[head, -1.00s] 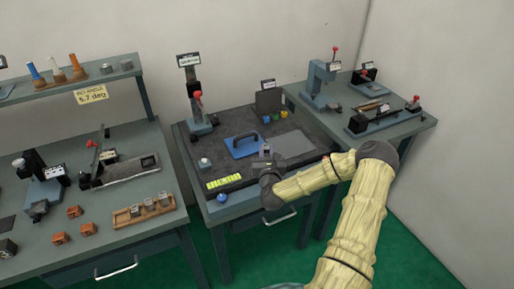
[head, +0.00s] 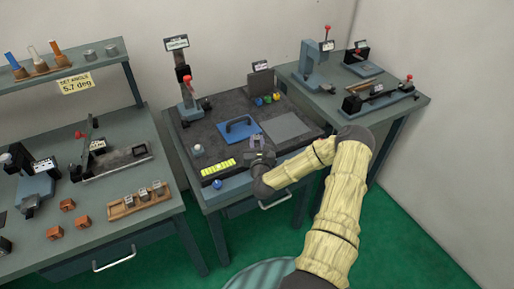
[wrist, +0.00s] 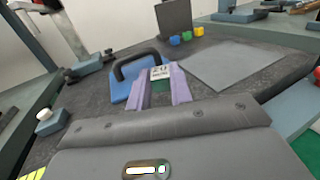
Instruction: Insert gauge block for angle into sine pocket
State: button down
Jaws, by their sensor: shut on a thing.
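My gripper (wrist: 160,88), with purple fingers, is shut on a small block with a white printed label (wrist: 160,72), seen end-on in the wrist view; I take it as the gauge block. Much of it is hidden between the fingers. In the head view my gripper (head: 257,145) is over the front of the middle bench, right of the blue plate with a dark handle (head: 238,130). Several more grey blocks stand in a wooden tray (head: 112,213) on the left bench. A fixture with a lever and long slot (head: 118,163) is behind them; I cannot tell whether it has the sine pocket.
A yellow sign reading 5.7 deg (head: 76,83) hangs on the left shelf. A tall post stand (head: 184,85) rises at the middle bench's back. Copper-coloured cubes (head: 68,205) lie on the left bench. A grey mat (head: 288,126) is bare.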

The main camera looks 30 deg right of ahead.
jog(key=shift+f, duration=0.5)
jog(key=shift+w+d+f, duration=0.1)
jog(key=shift+w, duration=0.05)
jog(key=f, duration=0.3)
jog(key=shift+a+p, duration=0.2)
jog(key=shift+p, duration=0.15)
jog(key=shift+d+f, duration=0.1)
jog(key=shift+f, duration=0.2)
jog(key=shift+d, duration=0.1)
jog(key=shift+s+f, duration=0.15)
jog(key=shift+s, duration=0.05)
jog(key=c, duration=1.3)
grip_release()
jog(key=shift+o, duration=0.2)
